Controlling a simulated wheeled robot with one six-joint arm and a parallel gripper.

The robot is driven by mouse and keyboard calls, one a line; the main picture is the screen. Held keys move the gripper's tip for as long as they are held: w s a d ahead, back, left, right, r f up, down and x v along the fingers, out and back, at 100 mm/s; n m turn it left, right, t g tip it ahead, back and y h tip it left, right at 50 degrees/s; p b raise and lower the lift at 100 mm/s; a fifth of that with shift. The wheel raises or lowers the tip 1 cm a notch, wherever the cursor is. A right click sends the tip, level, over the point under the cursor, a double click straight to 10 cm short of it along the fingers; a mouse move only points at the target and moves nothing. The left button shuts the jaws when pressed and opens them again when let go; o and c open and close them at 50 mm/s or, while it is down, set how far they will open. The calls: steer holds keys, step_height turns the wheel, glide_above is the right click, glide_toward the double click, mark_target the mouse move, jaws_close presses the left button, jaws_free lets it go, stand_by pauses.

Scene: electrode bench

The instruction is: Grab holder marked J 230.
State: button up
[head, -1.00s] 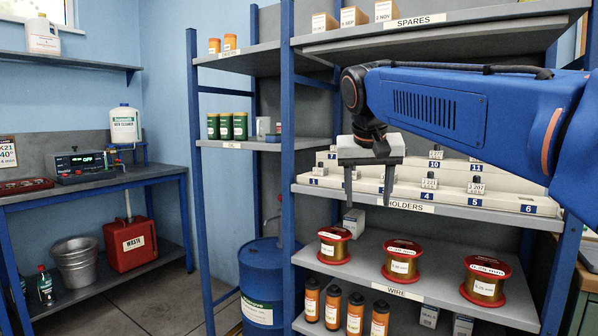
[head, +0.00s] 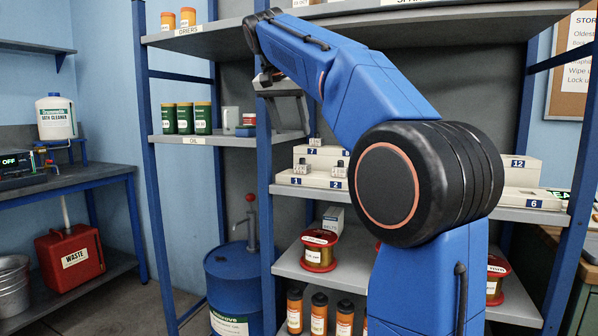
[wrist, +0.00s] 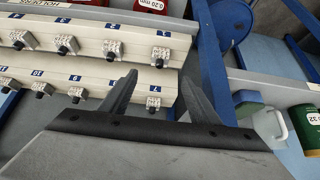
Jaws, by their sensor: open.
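Several small grey holders stand on a stepped white rack (head: 322,180) with blue number plates, on the shelf right of the blue upright. Holders show at plates 1 (head: 302,165), 2 (head: 338,169) and 7 (head: 315,141); my arm hides the middle of the rack. In the wrist view the holders (wrist: 112,48) stand in two rows, one of them (wrist: 153,103) by plate 7. Their marks are too small to read, so I cannot tell which is J 230. My gripper (head: 290,118) is open and empty, above and left of the rack; its fingers also show in the wrist view (wrist: 157,76).
A blue shelf upright (head: 264,190) stands close to my gripper. The oil shelf (head: 200,139) at left bears green cans (head: 186,118) and a mug (head: 230,119). The upper shelf (head: 450,22) is above. Wire spools (head: 319,251) stand below.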

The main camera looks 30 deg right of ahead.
mark_target(301, 162)
steer(key=x, duration=1.4)
steer(key=shift+f, duration=0.2)
steer(key=shift+c, duration=0.7)
jaws_close()
steer(key=shift+r, duration=0.1)
